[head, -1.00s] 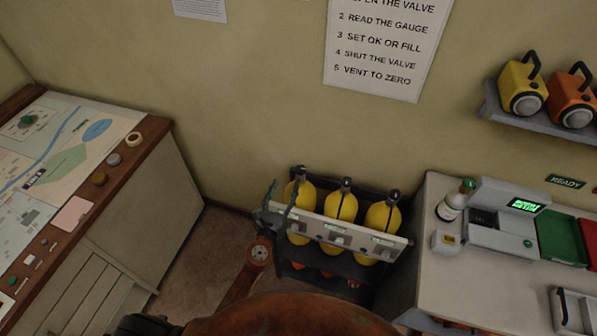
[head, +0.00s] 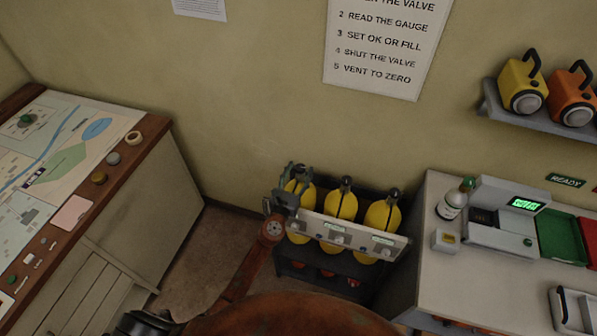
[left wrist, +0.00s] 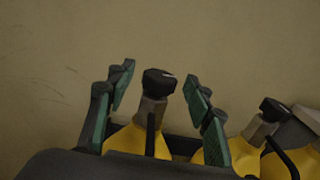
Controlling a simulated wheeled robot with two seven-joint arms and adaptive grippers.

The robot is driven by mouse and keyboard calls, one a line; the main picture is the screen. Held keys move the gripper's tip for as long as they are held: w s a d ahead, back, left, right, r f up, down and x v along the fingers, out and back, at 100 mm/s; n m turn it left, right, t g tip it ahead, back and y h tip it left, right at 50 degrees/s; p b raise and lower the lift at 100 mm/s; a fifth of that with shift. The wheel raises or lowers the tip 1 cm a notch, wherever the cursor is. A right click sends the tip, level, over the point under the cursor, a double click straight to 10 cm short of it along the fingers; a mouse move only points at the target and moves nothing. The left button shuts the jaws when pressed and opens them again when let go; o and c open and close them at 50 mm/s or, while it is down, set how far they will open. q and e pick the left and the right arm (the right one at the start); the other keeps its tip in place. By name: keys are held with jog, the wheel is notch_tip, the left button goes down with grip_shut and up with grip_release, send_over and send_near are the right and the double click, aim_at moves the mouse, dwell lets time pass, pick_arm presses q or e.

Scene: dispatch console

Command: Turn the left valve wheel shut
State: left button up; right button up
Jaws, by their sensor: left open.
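Three yellow cylinders stand in a dark rack. The left cylinder (head: 303,194) has its top partly hidden by my left gripper (head: 297,182) in the head view. In the left wrist view the left valve wheel (left wrist: 159,82) is a black knob on a grey neck. My left gripper (left wrist: 155,98) is open, with one finger on each side of this wheel and a visible gap on both sides. The middle cylinder's valve wheel (head: 346,181) and the right one's (head: 394,193) stand free. My right gripper is not in view.
A white labelled panel (head: 362,241) runs across the rack front. A counter (head: 480,275) with a display device (head: 497,218) is at the right. A map desk (head: 158,125) is at the left. The wall (head: 230,110) is close behind the rack.

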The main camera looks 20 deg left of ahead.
pick_arm(q)
jog(key=shift+c, duration=0.3)
jog(key=c, duration=1.1)
